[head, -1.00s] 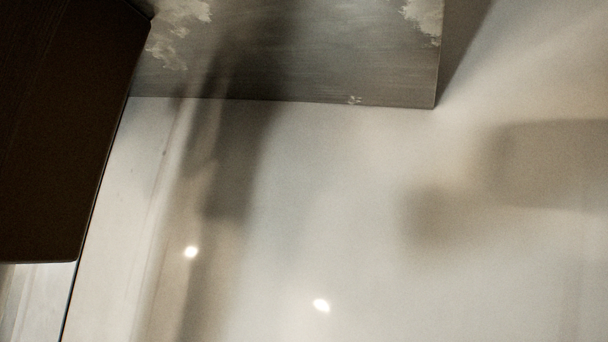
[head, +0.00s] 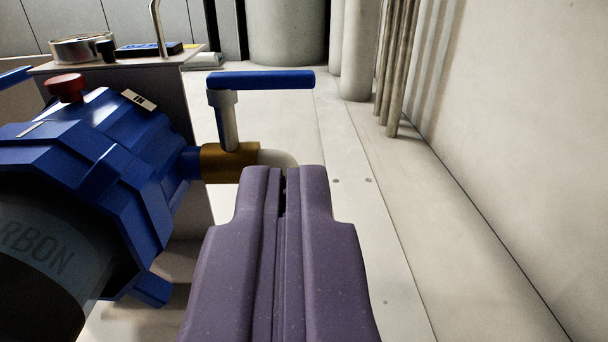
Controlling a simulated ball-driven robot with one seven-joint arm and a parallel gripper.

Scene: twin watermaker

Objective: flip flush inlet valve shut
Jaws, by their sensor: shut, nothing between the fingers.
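A valve with a long blue lever handle (head: 262,80) stands right of a blue filter housing (head: 110,160). The handle lies level, pointing right from its grey stem (head: 229,120). Below it is a brass valve body (head: 228,162), joined to a pale elbow (head: 277,158) that is partly hidden by my gripper. My gripper (head: 284,175) is purple, shut and empty. It reaches up from the bottom of the picture, with its tips below and slightly right of the valve. Whether it touches the elbow I cannot tell.
A red knob (head: 66,88) and an "IN" label (head: 138,99) sit on the housing. A bench (head: 120,64) with a round metal dish (head: 82,47) stands behind. Vertical pipes (head: 396,60) run along the right wall (head: 520,130). Floor (head: 420,240) to the right is clear.

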